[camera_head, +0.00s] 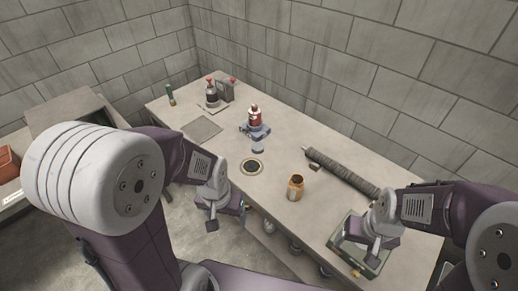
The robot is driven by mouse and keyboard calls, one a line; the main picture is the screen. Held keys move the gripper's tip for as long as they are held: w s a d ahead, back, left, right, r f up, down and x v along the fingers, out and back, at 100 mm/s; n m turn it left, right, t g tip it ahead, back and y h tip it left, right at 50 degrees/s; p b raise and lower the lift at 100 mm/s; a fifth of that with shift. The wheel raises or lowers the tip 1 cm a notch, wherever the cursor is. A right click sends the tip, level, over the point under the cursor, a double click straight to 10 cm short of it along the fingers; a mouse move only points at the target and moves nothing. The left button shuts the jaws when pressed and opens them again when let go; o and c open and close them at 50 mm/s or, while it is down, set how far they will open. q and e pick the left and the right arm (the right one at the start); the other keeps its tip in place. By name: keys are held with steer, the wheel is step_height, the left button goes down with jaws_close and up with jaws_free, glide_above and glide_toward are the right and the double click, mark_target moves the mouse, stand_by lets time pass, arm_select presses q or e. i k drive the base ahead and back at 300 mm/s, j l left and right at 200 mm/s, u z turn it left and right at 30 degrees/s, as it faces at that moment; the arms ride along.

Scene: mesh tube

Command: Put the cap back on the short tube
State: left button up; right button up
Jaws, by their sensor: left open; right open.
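A short amber-orange tube or jar (295,189) stands upright near the middle of the table, with a dark open-looking top. I cannot pick out its cap for certain. A round dark disc with a pale rim (252,166) lies flat to its left. My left gripper (227,217) is open and empty, off the table's front edge, left of and nearer than the amber tube. My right gripper (359,246) is open over a green-rimmed tray at the near right, apart from the amber tube.
A long dark mesh roll (345,175) lies right of the amber tube. A red-and-white bottle (254,117) stands on a blue base farther back. The green-rimmed tray (379,266) is near right.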

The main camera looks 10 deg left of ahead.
mark_target(296, 183)
steer(key=i+j+z, duration=0.2)
steer(key=j+z, duration=0.3)
steer(key=i+j+z, duration=0.1)
steer(key=j+z, duration=0.35)
steer(key=j, duration=0.15)
steer(key=j+z, duration=0.5)
steer(key=j, duration=0.15)
